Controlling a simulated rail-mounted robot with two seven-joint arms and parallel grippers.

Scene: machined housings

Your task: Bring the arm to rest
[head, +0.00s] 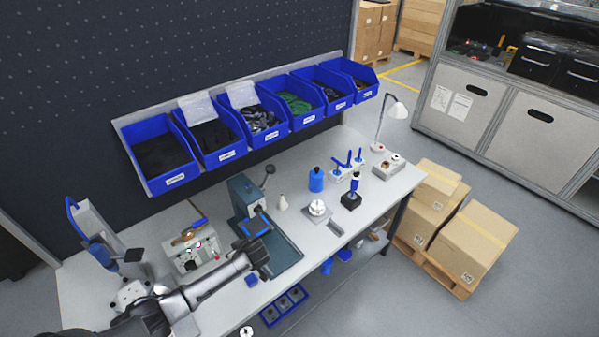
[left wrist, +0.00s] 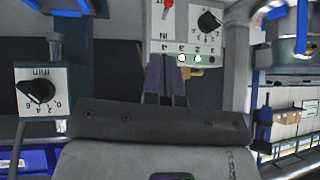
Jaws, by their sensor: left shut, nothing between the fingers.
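My left arm (head: 215,278) comes in from the lower left of the head view and reaches over the workbench (head: 80,300), its end beside the green press (head: 246,194). In the left wrist view, my left gripper (left wrist: 166,84) has its two dark fingers close together, with nothing seen between them. A pale control box (left wrist: 180,30) with a dial, a red knob and small lamps shows behind the fingers. A control box (head: 193,250) with lamps also stands left of the press in the head view. My right gripper is in neither view.
Blue bins (head: 160,172) hang in a row above the bench. A white round part (head: 317,209), a blue bottle (head: 316,180) and a lamp (head: 397,108) stand toward the right of the bench. Cardboard boxes (head: 470,240) sit on a pallet beyond its right end.

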